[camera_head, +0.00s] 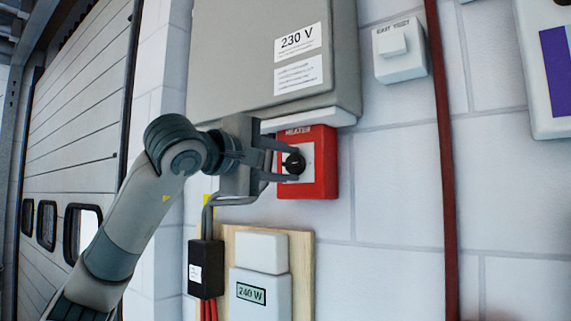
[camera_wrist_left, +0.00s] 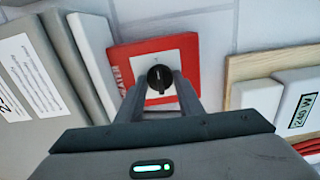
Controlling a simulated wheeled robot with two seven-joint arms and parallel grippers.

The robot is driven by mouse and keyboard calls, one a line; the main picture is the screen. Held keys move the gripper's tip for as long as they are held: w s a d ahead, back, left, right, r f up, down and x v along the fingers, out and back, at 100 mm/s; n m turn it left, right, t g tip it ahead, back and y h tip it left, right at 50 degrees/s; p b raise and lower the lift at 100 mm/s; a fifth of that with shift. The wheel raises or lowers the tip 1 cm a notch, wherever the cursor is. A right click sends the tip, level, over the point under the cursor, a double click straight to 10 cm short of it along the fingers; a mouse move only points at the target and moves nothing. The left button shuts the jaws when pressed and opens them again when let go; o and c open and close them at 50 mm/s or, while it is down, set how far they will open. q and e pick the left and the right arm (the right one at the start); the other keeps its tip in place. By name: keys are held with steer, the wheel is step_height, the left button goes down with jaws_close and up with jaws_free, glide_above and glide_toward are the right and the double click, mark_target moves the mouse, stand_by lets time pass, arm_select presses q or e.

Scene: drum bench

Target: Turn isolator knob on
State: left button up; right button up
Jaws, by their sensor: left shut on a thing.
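The isolator is a red box marked HEATER (camera_head: 323,180) with a pale front plate, fixed to the white wall. Its round black knob (camera_head: 294,163) sits on the plate. My left gripper (camera_head: 290,163) reaches in from the left, its two fingers above and below the knob and shut on it. In the left wrist view the knob (camera_wrist_left: 160,78) lies between the tips of my left gripper (camera_wrist_left: 160,90), and a small pale mark shows on its face. I cannot tell from this which setting it points to. My right gripper is not in view.
A grey cabinet labelled 230 V (camera_head: 235,60) hangs just above the isolator. Below are a wooden board (camera_head: 302,270) with a 240 W meter (camera_head: 262,292) and a black box (camera_head: 206,268) with cables. A dark red pipe (camera_head: 442,170) runs down the wall to the right.

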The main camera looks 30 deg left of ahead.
arm_select(q)
steer(key=o, duration=1.1)
steer(key=shift+c, duration=0.2)
steer(key=shift+s, duration=0.15)
steer(key=shift+s+f+b, duration=0.1)
steer(key=shift+s+b, duration=0.3)
steer(key=shift+s, duration=0.2)
steer(key=s+a+b, duration=0.1)
steer(key=s+b, duration=0.4)
steer(key=s, duration=1.1)
steer(key=shift+a+b, duration=0.15)
steer(key=shift+b, duration=0.15)
